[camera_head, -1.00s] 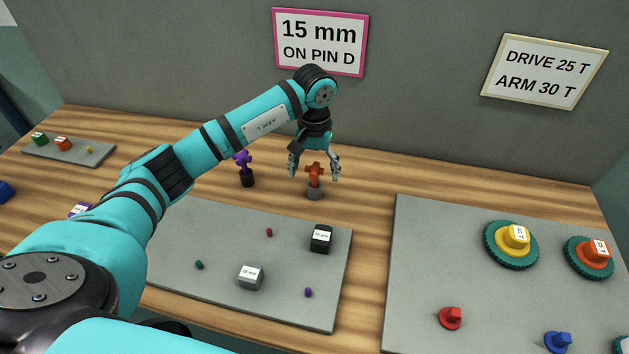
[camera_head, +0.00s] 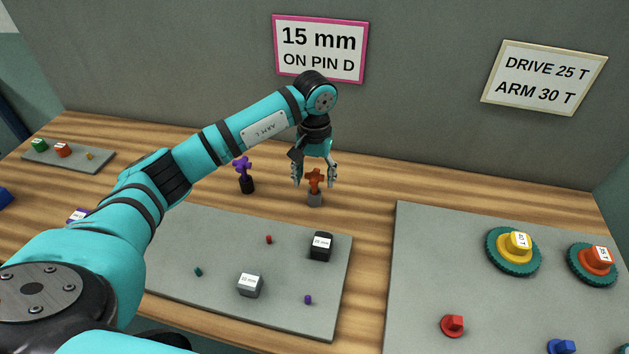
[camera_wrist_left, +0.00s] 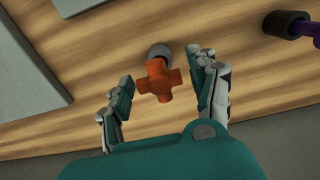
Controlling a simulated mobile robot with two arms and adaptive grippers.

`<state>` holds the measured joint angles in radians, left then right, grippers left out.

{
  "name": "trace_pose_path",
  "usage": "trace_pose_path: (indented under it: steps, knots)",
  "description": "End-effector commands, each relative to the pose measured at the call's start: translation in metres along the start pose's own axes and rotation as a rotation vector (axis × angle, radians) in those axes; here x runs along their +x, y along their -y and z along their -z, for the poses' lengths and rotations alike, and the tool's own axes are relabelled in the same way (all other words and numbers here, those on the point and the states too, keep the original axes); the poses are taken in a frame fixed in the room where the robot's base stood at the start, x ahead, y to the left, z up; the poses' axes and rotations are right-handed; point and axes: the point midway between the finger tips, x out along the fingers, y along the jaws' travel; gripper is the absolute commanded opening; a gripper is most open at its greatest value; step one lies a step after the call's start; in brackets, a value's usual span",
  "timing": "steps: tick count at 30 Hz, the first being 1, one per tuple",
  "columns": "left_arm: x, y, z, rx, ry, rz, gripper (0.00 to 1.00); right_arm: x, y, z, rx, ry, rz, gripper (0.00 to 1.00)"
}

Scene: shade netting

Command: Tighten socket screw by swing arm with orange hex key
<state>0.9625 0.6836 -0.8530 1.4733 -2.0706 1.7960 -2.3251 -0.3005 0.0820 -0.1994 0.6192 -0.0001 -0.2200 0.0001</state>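The orange hex key (camera_head: 315,178) stands upright in a grey round holder (camera_head: 314,199) on the wooden table, its cross-shaped handle on top. My left gripper (camera_head: 315,182) is just over it, with one finger on each side of the handle. In the left wrist view the orange handle (camera_wrist_left: 159,81) lies between the two open fingers (camera_wrist_left: 161,90), with gaps on both sides. A purple key (camera_head: 243,167) stands in a black holder to the left. I cannot make out the socket screw or the swing arm for certain. My right gripper is not in view.
A grey board (camera_head: 220,225) in front carries a black block (camera_head: 321,246), a grey block (camera_head: 250,285) and small coloured pins. A right board (camera_head: 430,250) carries teal gears with yellow (camera_head: 519,241) and orange tops, and red and blue pieces. Signs hang on the wall.

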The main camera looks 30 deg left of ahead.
Motion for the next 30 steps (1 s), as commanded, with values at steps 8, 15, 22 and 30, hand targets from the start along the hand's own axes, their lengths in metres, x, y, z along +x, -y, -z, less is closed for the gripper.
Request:
trace_pose_path:
  steps: [8, 15, 22, 30]
  knots:
    - [0.0002, -0.0001, -0.0002, 0.000, 0.001, 0.000, 0.21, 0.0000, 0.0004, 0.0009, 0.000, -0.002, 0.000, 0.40]
    - [-0.0002, -0.0002, -0.0001, 0.001, 0.000, 0.000, 0.04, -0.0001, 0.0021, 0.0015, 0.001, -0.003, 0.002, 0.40]
    - [-0.0037, -0.0001, 0.0000, 0.000, 0.000, 0.000, 0.04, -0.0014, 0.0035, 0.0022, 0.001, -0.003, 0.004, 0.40]
    - [-0.0095, 0.0000, 0.0001, 0.000, 0.000, 0.000, 0.04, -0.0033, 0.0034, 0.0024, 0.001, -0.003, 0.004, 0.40]
